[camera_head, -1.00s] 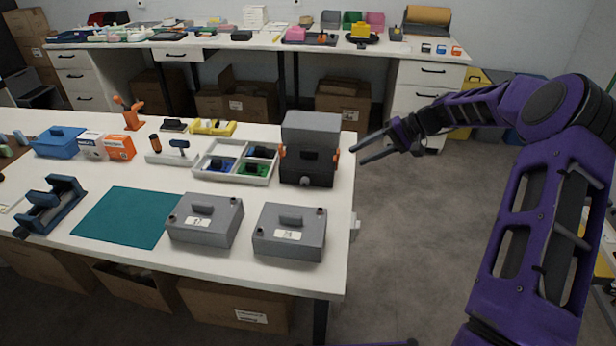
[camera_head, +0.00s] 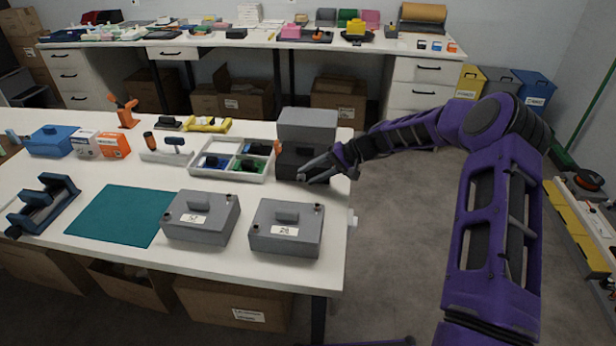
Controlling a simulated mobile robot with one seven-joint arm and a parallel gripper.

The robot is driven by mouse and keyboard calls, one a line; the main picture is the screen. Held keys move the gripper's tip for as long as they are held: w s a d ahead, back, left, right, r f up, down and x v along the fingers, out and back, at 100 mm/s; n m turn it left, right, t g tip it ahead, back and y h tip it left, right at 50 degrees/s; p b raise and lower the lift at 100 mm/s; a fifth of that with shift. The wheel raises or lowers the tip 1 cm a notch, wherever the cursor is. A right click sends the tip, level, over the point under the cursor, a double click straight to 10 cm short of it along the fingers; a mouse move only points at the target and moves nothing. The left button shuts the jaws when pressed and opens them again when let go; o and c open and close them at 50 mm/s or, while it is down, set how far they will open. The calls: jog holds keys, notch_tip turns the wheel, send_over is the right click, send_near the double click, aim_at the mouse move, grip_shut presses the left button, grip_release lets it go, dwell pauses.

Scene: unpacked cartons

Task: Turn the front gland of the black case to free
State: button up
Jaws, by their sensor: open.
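The black case with a grey upper part (camera_head: 308,125) stands upright near the right edge of the white table (camera_head: 130,258). An orange clip (camera_head: 278,147) shows on its left side. My gripper (camera_head: 301,180) is open, its fingers pointing left, in front of the lower face of the case. The front gland is hidden behind my gripper. I cannot tell whether the fingers touch the case or the gland.
Two grey lidded boxes (camera_head: 201,217) (camera_head: 286,228) stand in front of the case. A divided white tray (camera_head: 235,177) with blue and green parts is to its left. A teal mat (camera_head: 118,215) lies farther left. Open floor lies right of the table.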

jog(key=shift+w+a+f, duration=0.1)
jog(key=shift+a+f, duration=0.35)
jog(key=shift+a, duration=0.1)
grip_shut()
jog(key=shift+r, duration=0.15)
